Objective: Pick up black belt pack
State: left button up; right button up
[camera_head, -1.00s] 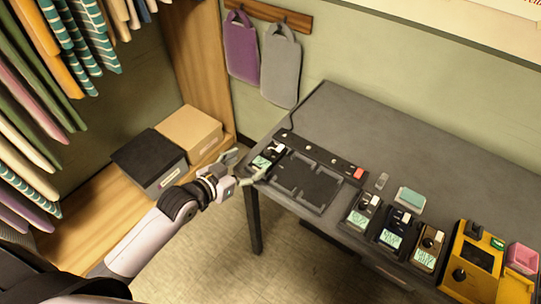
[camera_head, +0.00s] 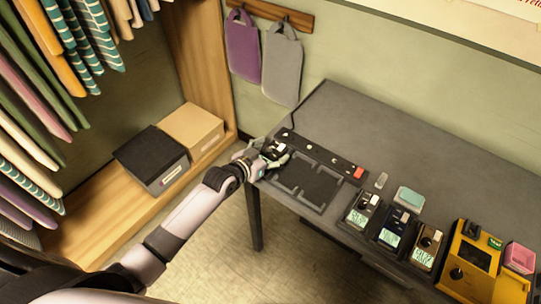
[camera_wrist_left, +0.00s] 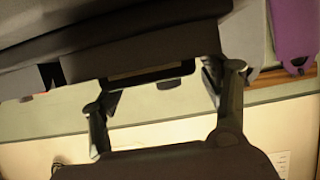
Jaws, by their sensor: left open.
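A dark belt pack (camera_head: 280,147) stands at the left end of the charging dock (camera_head: 318,205) on the desk, now mostly hidden by my left gripper (camera_head: 273,156). My left gripper is open, with its fingers at this pack. I cannot tell whether they touch it. In the left wrist view the two fingers of my left gripper (camera_wrist_left: 165,108) are spread apart, with a dark, blurred shape beyond them. More belt packs stand at the desk's front edge: a dark grey one (camera_head: 359,218), a blue-black one (camera_head: 387,236) and a brown one (camera_head: 421,256). My right gripper is out of view.
A yellow device (camera_head: 470,262) and a pink box (camera_head: 520,258) are at the right of the grey desk (camera_head: 400,150). A teal-topped block (camera_head: 409,197) lies behind the packs. Lidded boxes (camera_head: 152,160) sit on the wooden shelf at left. The desk's back is clear.

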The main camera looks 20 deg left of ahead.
pick_arm(q)
jog(key=shift+r, duration=0.1)
jog(key=c, duration=1.4)
